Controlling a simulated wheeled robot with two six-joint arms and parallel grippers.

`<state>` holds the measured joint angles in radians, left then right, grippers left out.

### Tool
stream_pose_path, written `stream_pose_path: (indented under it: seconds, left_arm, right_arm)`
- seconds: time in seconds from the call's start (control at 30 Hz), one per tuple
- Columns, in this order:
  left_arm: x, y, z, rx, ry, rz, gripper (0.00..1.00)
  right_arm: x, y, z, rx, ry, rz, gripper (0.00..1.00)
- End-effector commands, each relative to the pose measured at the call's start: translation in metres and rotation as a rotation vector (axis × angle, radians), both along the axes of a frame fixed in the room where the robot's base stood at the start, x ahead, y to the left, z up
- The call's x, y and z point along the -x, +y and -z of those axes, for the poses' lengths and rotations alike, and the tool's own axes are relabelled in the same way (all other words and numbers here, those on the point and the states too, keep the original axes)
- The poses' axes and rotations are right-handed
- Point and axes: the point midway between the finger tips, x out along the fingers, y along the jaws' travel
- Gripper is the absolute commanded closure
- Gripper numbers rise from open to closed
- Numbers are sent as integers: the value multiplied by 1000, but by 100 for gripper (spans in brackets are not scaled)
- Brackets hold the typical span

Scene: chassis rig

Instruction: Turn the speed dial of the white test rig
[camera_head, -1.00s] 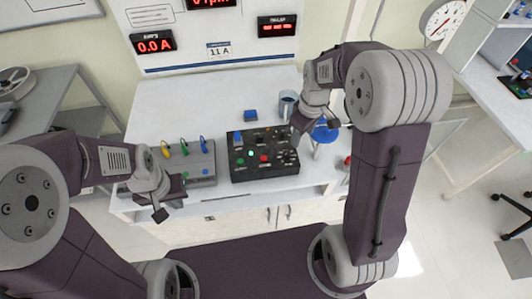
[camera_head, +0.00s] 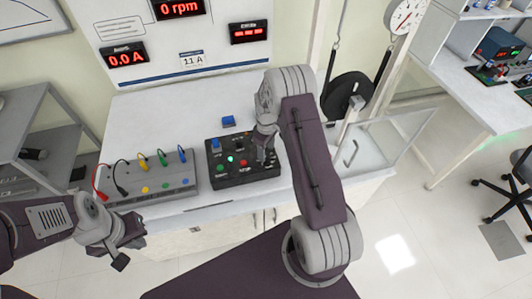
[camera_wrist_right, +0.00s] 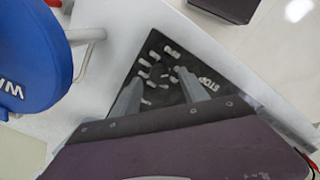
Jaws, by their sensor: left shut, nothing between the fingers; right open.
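The white test rig has an upright white panel (camera_head: 188,35) with red displays reading "0 rpm" and "0.0 A". A black control box (camera_head: 215,172) with coloured buttons sits on its white benchtop (camera_head: 150,110). My right gripper (camera_head: 265,158) is open over the box's right part and hides it in the head view. In the right wrist view, its open fingers (camera_wrist_right: 158,84) point at the dark box face (camera_wrist_right: 150,62), with white marks in an arc between and beyond them and "STOP" lettering at right. The dial knob is not clearly distinguishable. My left gripper (camera_head: 125,250) is shut and empty, front left.
A grey terminal box (camera_head: 150,186) with coloured plugs stands left of the control box. A black disc (camera_head: 347,95) and clear guard (camera_head: 375,145) stand right. A blue lettered disc (camera_wrist_right: 30,60) is close in the wrist view.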

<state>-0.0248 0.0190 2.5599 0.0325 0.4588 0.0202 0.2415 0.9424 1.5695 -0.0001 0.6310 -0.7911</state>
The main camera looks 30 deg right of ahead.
Motion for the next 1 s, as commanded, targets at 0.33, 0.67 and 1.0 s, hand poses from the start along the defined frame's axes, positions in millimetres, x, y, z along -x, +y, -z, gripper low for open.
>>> stream_pose_path:
  seconds: [0.33,0.67,1.0]
  left_arm:
    - [0,0,-4,0,0,0,100]
    - [0,0,-4,0,0,0,100]
    - [0,0,-3,0,0,0,100]
  right_arm:
    - [0,0,25,0,-1,0,48]
    - [0,0,25,0,-1,0,100]
    - [0,0,25,0,-1,50,100]
